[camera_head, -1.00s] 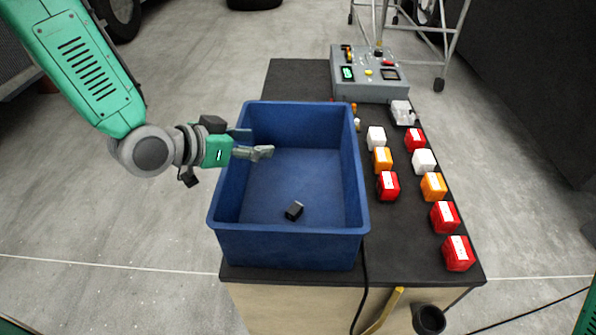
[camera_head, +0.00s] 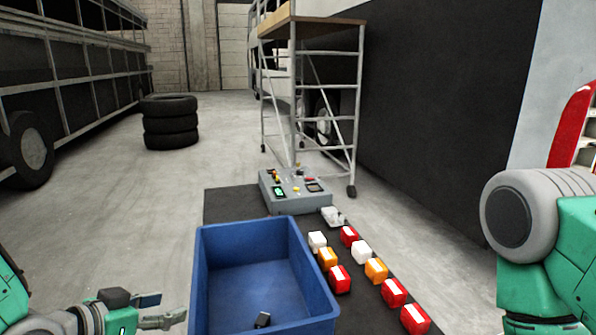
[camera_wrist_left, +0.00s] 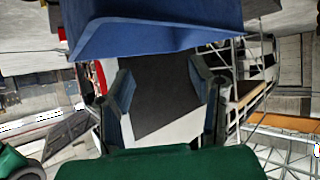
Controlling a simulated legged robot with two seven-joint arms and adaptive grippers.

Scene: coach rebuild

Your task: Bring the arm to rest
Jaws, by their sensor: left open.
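My left gripper (camera_head: 160,311) is at the lower left of the head view, just left of the blue bin (camera_head: 322,300) and apart from it. Its jaws are open with nothing between them. In the left wrist view the two fingers (camera_wrist_left: 165,100) stand apart, and the blue bin (camera_wrist_left: 150,38) fills the top.
A grey control box (camera_head: 290,192) sits behind. Stacked tyres (camera_head: 170,122) and a wheeled scaffold (camera_head: 312,90) stand beyond on open floor.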

